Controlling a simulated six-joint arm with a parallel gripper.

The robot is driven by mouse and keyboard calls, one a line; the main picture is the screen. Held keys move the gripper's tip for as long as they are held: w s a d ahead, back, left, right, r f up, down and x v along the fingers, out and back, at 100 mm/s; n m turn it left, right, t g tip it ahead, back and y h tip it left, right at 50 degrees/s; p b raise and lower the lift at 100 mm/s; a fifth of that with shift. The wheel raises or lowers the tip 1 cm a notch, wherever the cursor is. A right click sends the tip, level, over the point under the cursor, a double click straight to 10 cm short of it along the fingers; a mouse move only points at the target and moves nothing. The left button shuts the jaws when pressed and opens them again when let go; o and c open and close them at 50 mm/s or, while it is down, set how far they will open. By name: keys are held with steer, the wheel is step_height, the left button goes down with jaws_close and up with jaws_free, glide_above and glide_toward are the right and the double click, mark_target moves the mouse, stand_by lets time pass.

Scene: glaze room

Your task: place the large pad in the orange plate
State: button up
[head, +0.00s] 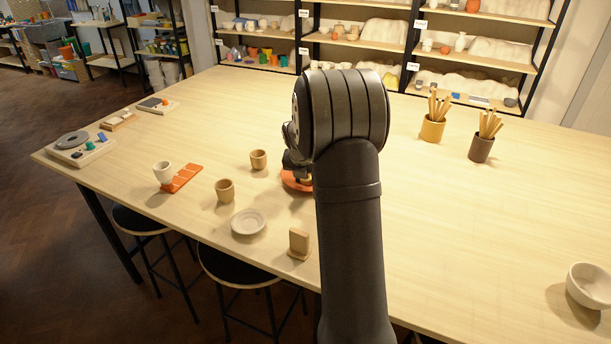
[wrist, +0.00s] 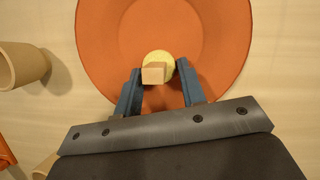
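The orange plate (wrist: 225,45) fills the upper middle of the wrist view. In the head view, part of the plate (head: 292,183) shows to the left of my arm. A round yellow piece (wrist: 158,57) with a tan block (wrist: 153,74) at its near side appears over the plate's middle; this looks like the pad. My gripper (wrist: 160,68) is over the plate, its two blue-grey fingers apart on either side of the block. A gap shows at the block's right side. Whether the pad touches the plate is unclear. In the head view my arm hides most of this.
Two tan cups (head: 225,191) (head: 259,159) and a pale dish (head: 248,222) stand left of the plate. A wooden block on a base (head: 299,243) stands nearer the front edge. A white cup (head: 163,172) is by an orange tray (head: 184,178).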

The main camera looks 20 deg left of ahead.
steer(key=shift+r, duration=0.25)
steer(key=v, duration=1.1)
steer(key=shift+s+r, duration=0.2)
steer(key=shift+r, duration=0.15)
steer(key=shift+f, duration=0.1)
steer(key=x, duration=1.2)
steer(key=shift+f, duration=0.2)
steer(key=shift+r, duration=1.35)
steer(key=shift+f, duration=0.1)
